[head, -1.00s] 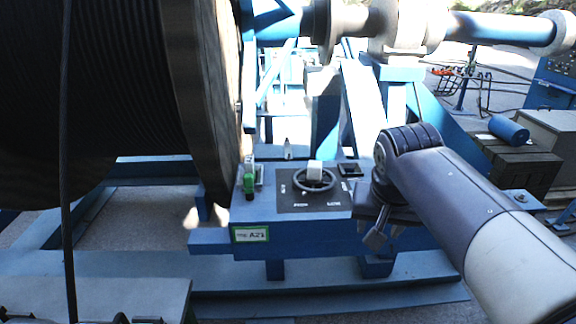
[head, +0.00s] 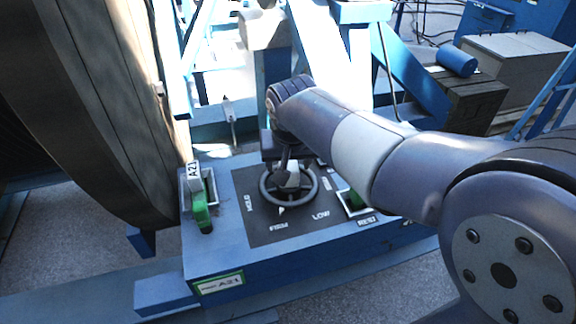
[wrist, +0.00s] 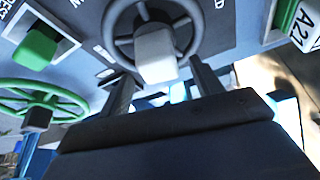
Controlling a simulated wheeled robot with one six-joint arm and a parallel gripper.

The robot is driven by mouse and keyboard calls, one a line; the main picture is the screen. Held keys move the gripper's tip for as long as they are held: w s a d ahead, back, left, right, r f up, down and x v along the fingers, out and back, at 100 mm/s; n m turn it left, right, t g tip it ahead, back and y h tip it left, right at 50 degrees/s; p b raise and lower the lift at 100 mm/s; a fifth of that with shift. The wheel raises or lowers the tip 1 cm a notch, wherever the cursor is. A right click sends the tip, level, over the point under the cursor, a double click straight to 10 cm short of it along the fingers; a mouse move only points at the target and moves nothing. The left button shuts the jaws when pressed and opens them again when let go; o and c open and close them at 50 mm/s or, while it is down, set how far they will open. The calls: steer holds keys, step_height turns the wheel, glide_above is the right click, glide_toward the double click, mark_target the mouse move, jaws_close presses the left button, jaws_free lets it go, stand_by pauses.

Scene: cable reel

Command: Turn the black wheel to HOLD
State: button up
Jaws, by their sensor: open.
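The black wheel (head: 264,192) lies on a dark panel (head: 247,232) on top of the blue control box. The panel is lettered HOLD on the left, FIRM at the front and LOW at the right front. A small white mark shows by the front rim, nearest FIRM. In the wrist view the wheel (wrist: 112,42) is at the top, with a pale block (wrist: 155,52) at its hub. My gripper (wrist: 163,88) is open, its fingers on either side below this block; contact cannot be told. In the head view my gripper (head: 287,166) is over the wheel's far part.
A green handle tagged A21 (head: 201,213) stands left of the panel. A green wheel (wrist: 40,98) shows in the wrist view. The large cable reel (head: 90,100) stands close on the left.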

mark_target(289, 166)
steer(key=shift+x, duration=1.75)
jaws_close()
